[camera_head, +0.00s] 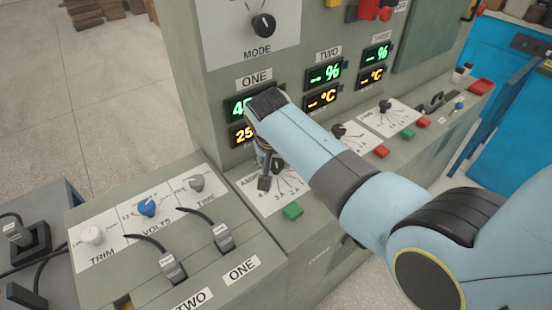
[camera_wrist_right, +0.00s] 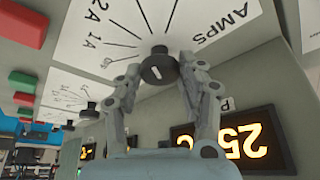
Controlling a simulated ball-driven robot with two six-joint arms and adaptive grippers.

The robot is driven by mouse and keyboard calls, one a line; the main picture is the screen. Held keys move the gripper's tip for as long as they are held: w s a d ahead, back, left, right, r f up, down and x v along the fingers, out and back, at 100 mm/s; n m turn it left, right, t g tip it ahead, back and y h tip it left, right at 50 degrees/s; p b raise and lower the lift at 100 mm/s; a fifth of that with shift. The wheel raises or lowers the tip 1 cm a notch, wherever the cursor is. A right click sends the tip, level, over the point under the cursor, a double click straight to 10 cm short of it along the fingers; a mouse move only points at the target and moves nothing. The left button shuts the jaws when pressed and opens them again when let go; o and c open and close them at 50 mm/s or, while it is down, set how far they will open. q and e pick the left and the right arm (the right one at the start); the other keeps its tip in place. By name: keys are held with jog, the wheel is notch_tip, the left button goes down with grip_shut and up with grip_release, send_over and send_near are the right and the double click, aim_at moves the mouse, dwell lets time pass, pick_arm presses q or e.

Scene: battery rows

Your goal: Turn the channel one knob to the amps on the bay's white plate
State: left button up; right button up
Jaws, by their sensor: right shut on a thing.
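The channel one knob (camera_wrist_right: 158,68) is a dark round knob with a light mark on its face, on a white dial plate (camera_wrist_right: 90,40) that shows upside down in the right wrist view. The plate reads AMPS, with 1A and 2A beside radiating lines. My right gripper (camera_wrist_right: 159,76) is shut on the knob, one finger on each side. In the head view the knob (camera_head: 278,165) is partly hidden behind my right arm, below the ONE display. The exact scale line its mark faces cannot be told. A separate bay plate with a target figure cannot be made out. My left gripper is not in view.
Green button (camera_head: 292,210) sits below the dial. Channel TWO's knob (camera_head: 338,131) and a further knob (camera_head: 385,106) stand to the right. A sloped desk at the left carries the TRIM knob (camera_head: 92,235), a blue VOLTS knob (camera_head: 148,207) and two cabled plugs.

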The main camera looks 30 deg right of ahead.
aim_at(274, 183)
dwell(0.4)
jog(key=o, duration=1.1)
jog(key=shift+o, duration=0.2)
jog(key=shift+r, duration=0.1)
jog(key=v, duration=0.7)
jog(key=shift+s+a+r, duration=0.1)
